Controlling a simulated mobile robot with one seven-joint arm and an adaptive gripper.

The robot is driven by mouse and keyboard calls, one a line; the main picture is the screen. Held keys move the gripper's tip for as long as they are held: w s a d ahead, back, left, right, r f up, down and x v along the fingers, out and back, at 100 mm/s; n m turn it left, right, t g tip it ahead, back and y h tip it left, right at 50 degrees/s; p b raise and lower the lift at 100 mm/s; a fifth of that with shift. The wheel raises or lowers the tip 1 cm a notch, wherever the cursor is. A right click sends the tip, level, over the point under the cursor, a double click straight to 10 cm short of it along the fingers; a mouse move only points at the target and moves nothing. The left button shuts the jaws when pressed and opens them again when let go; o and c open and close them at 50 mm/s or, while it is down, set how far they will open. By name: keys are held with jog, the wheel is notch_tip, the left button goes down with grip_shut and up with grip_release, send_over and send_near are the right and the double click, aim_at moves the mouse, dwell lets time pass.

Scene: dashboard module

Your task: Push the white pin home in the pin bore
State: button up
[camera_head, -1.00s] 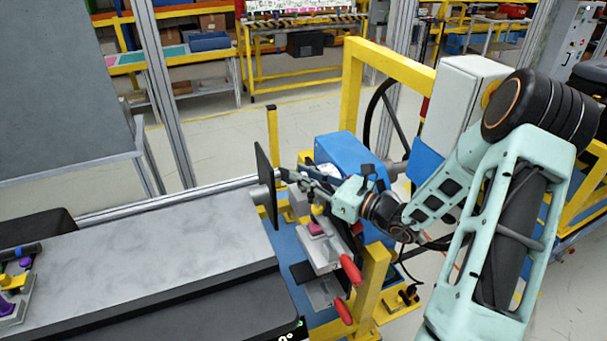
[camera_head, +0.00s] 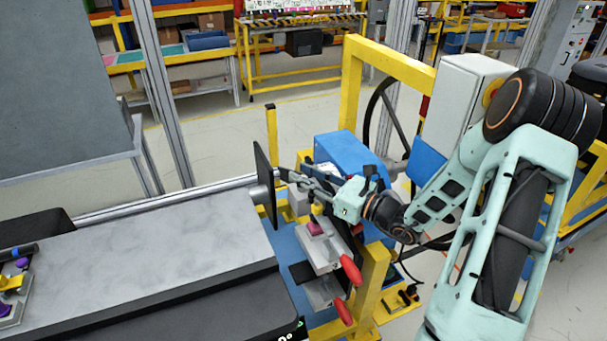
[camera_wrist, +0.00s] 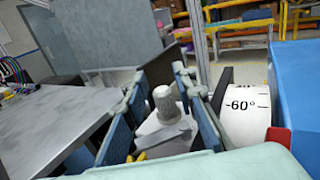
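In the wrist view a pale grey-white pin-like piece (camera_wrist: 165,103) with a rounded top stands on a light angular block (camera_wrist: 168,134). It looks like the white pin. My gripper (camera_wrist: 160,88) has its two blue-padded fingers apart, one on each side of this piece, with gaps showing. In the head view my gripper (camera_head: 296,177) reaches left over the fixture, beside a black upright plate (camera_head: 265,185). The pin cannot be made out there. The bore is hidden, and how deep the pin sits cannot be told.
A white drum marked 60° (camera_wrist: 246,103) and a blue box (camera_wrist: 295,90) stand close on the right in the wrist view. A grey-topped table (camera_head: 170,245) is at left.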

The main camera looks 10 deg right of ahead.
jog(key=v, duration=1.2)
jog(key=shift+w, duration=0.1)
jog(key=shift+a, duration=0.1)
